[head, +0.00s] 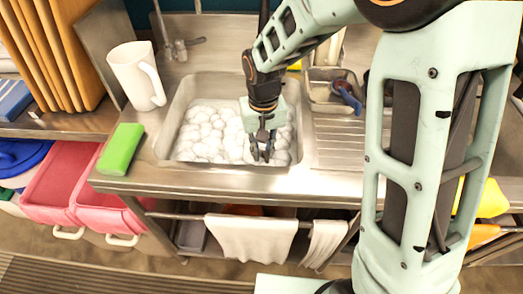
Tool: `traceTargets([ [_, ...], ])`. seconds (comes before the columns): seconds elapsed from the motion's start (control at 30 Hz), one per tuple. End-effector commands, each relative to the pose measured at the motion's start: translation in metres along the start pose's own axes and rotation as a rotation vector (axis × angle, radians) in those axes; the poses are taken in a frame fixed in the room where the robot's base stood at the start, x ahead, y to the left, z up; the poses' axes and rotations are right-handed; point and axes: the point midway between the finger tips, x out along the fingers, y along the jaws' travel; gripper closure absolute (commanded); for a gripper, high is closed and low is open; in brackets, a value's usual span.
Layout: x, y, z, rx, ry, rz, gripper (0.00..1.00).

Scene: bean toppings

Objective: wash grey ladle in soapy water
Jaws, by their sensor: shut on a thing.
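The sink basin (170,140) is filled with white, lumpy soap foam (205,128). My gripper (262,153) points down into the right part of the basin, with its fingertips at the foam. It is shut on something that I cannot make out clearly. I cannot pick out the grey ladle for certain; foam and the gripper hide what is at the fingertips.
A white pitcher (135,75) stands left of the basin, near the faucet (182,45). A green sponge (121,148) lies at the counter's front left. A small metal container (325,92) holding a blue-handled item (347,95) sits right of the basin, by the ribbed drainboard (338,140).

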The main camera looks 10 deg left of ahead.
Motion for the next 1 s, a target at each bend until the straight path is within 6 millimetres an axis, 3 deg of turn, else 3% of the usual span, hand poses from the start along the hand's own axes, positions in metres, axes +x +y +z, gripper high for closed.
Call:
traceTargets([
  [0.27,0.000,-0.011,-0.003,0.001,0.000,0.001,1.00],
  [0.7,-0.001,0.027,0.008,0.002,0.001,0.001,1.00],
  [1.0,-0.001,0.031,0.010,0.000,0.000,0.000,1.00],
])
